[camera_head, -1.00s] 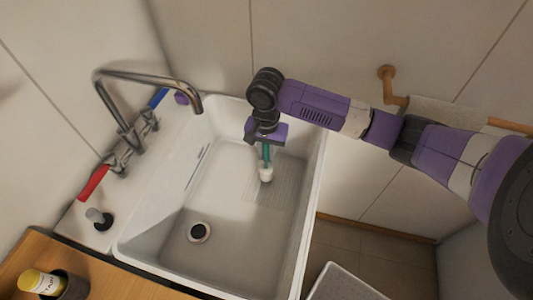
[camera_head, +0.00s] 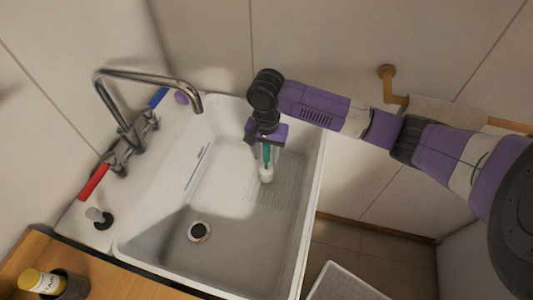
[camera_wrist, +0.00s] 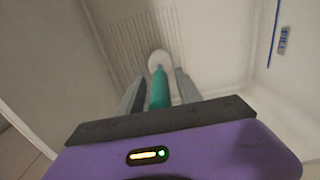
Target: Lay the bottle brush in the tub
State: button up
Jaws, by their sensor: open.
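The bottle brush has a teal handle (camera_head: 266,153) and a white head (camera_head: 266,174). It is inside the outline of the white sink tub (camera_head: 222,178), near its back right. My gripper (camera_wrist: 158,92) is open, with its two fingers on either side of the teal handle in the wrist view. The white head (camera_wrist: 159,60) points away from my gripper, toward the ribbed part of the tub floor. I cannot tell whether the brush touches the floor or the fingers. My wrist hides the upper end of the handle.
A dark drain (camera_head: 199,231) is in the tub floor. A yellow-labelled bottle (camera_head: 42,281) stands on the wooden counter (camera_head: 110,284). The tub's front half is clear.

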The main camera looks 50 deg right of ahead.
notch_tip(320, 180, up, 12)
dwell(0.4)
jog(key=shift+s, duration=0.1)
dwell(0.5)
